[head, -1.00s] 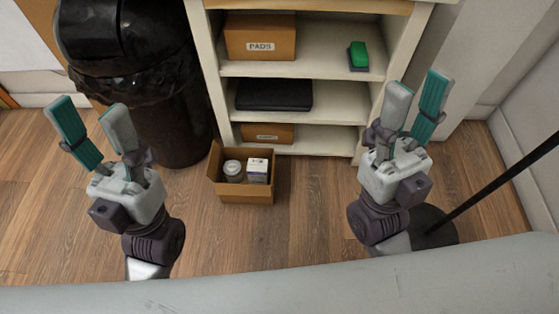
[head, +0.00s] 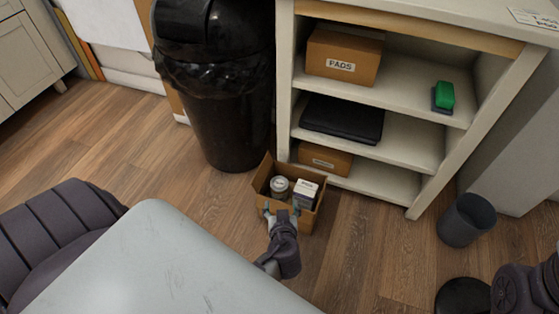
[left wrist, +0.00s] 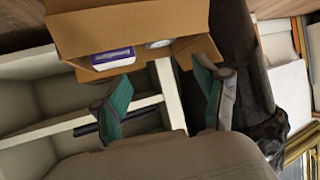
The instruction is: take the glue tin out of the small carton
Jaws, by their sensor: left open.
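The small open carton (head: 262,203) stands on the floor in front of the shelf. In it the round glue tin (head: 279,185) is on the left and a white box (head: 306,190) on the right, side by side. My left gripper (head: 282,212) is at the carton's near side, with its fingers apart and nothing between them. In the left wrist view the carton (left wrist: 130,28) is at the top, beyond the open fingers (left wrist: 161,70). Only a sliver of the tin (left wrist: 158,44) shows there, beside the white and blue box (left wrist: 112,58). My right gripper is out of view.
A shelf unit (head: 435,189) stands behind the carton, with a PADS carton (head: 343,57) and a black case (head: 342,119). A black bin (head: 228,110) stands close behind at left. A small grey bin (head: 466,220) is at right.

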